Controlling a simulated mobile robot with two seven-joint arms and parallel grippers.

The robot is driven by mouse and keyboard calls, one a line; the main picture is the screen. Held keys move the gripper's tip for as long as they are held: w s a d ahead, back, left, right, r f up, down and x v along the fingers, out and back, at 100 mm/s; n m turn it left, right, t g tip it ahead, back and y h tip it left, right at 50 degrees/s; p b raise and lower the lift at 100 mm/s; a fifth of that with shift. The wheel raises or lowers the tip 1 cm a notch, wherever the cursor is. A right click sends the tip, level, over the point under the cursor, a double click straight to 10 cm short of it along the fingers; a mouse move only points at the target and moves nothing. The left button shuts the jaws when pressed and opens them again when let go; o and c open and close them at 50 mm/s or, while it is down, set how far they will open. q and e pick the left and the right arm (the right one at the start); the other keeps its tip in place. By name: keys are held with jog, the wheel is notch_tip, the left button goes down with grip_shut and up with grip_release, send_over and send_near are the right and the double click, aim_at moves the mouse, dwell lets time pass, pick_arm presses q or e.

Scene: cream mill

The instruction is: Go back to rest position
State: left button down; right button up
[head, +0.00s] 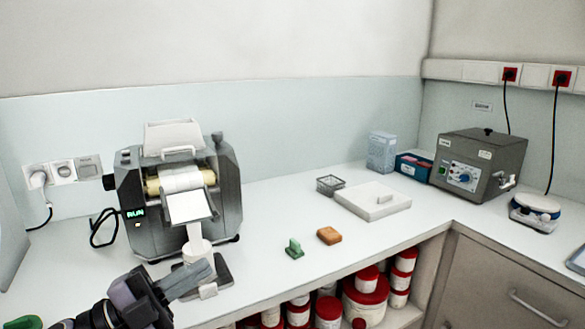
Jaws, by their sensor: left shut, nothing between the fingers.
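My left gripper (203,270) is at the lower left of the head view, in front of the cream mill (177,185). Its fingers are shut with nothing between them and point to the right, near a dark grey stand or plate (222,272) at the mill's foot. I cannot tell whether they touch it. A white vessel (198,248) stands below the apron, partly hidden by the gripper. My right gripper is not in view.
A green block-like tool (294,249) and an orange block (329,236) lie on the white counter (270,220). Farther back are a small clear box (330,185), a white slab (373,201), boxes and a grey device (476,165). Red-lidded tubs (366,298) fill the shelf below.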

pick_arm(q)
notch_tip(320, 180, down, 11)
jog(key=a+n+t+y, duration=0.3)
jog(key=n+t+y, duration=0.35)
jog(key=n, duration=0.55)
jog(key=s+a+f+n+g+y, duration=0.1)
jog(key=s+f+n+g+y, duration=0.2)
jog(key=s+f, duration=0.6)
jog(key=s+a+f+n+g+y, duration=0.1)
jog(key=s+f+n+g+y, duration=0.3)
jog(key=s+f, duration=0.5)
notch_tip(320, 180, down, 6)
jog(key=n+y, duration=0.2)
jog(key=n, duration=0.1)
jog(key=shift+s+a+n, duration=0.15)
jog(key=shift+s+n, duration=0.05)
jog(key=shift+n, duration=0.1)
